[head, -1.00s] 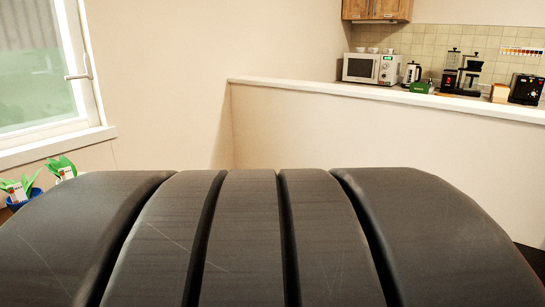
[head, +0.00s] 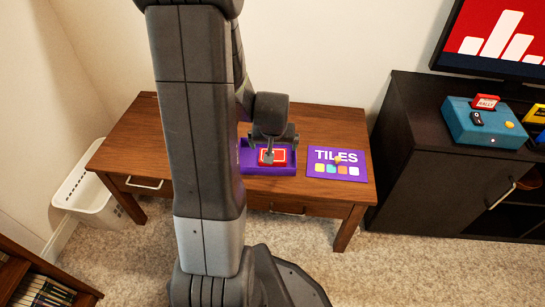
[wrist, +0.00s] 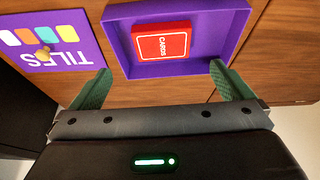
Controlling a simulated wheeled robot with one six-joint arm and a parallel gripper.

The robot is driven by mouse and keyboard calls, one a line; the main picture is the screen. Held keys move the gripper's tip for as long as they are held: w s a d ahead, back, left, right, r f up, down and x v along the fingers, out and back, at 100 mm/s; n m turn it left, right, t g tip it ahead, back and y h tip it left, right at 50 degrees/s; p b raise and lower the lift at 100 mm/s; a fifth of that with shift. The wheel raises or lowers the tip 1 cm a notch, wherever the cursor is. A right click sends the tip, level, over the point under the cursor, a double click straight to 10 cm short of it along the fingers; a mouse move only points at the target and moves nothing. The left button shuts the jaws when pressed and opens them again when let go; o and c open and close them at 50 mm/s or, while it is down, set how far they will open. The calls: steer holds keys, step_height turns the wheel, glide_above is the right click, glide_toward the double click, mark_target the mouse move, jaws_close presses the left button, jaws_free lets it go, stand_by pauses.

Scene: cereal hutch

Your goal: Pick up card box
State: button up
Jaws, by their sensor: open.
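The card box is a small red box (wrist: 161,46) with a white edge and the word CARDS. It lies in an open purple tray (wrist: 182,69) on the wooden table. In the head view the red box (head: 281,156) shows in the purple tray (head: 270,171), partly covered by my gripper (head: 267,158). In the wrist view my gripper (wrist: 156,87) has its two green fingers spread wide and empty. The fingertips are near the tray's near edge, with the red box beyond them and apart from them. The height of the gripper above the tray is hard to tell.
A purple TILES lid (head: 338,172) with a small yellow piece (head: 338,159) on it lies right of the tray. A dark cabinet (head: 415,150) with a teal box (head: 482,124) stands at right. A white basket (head: 88,190) is on the floor at left. The table's left part is clear.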

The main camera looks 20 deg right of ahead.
mark_target(273, 150)
steer(key=b+x, duration=0.1)
steer(key=x, duration=0.4)
steer(key=shift+w+b+x, duration=0.15)
steer(key=shift+b+x, duration=0.55)
steer(key=shift+x, duration=0.65)
steer(key=shift+w+b+x, duration=0.1)
steer(key=shift+b+x, duration=0.55)
steer(key=shift+x, duration=0.65)
steer(key=shift+r, duration=0.15)
steer(key=c, duration=0.9)
